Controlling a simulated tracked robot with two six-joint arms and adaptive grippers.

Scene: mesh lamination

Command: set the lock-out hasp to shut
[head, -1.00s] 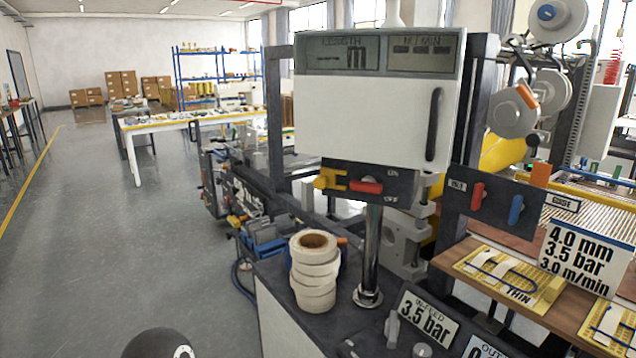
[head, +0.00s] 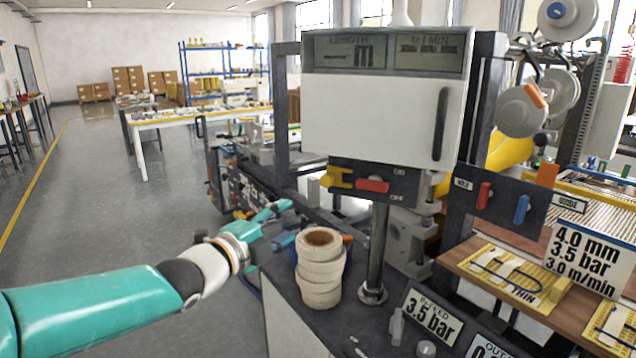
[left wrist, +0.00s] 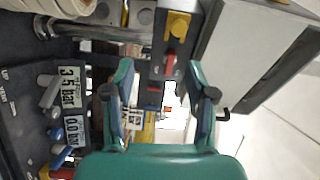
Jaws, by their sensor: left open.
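The yellow lock-out hasp (head: 338,178) is on the dark switch panel (head: 396,187) under the white display box. It sits just left of the red switch handle (head: 373,185), which lies level between the ON and OFF marks. In the left wrist view the hasp (left wrist: 178,25) and red handle (left wrist: 170,63) are above the fingertips. My left gripper (head: 282,218) is open and empty, lower left of the hasp and apart from it. It also shows in the left wrist view (left wrist: 160,88). I cannot tell whether the hasp is shut. My right gripper is out of view.
A stack of white tape rolls (head: 320,272) stands on the bench below the panel, beside a metal post (head: 377,250). The white display box (head: 380,120) overhangs the panel. A second panel with red and blue handles (head: 500,200) is at right.

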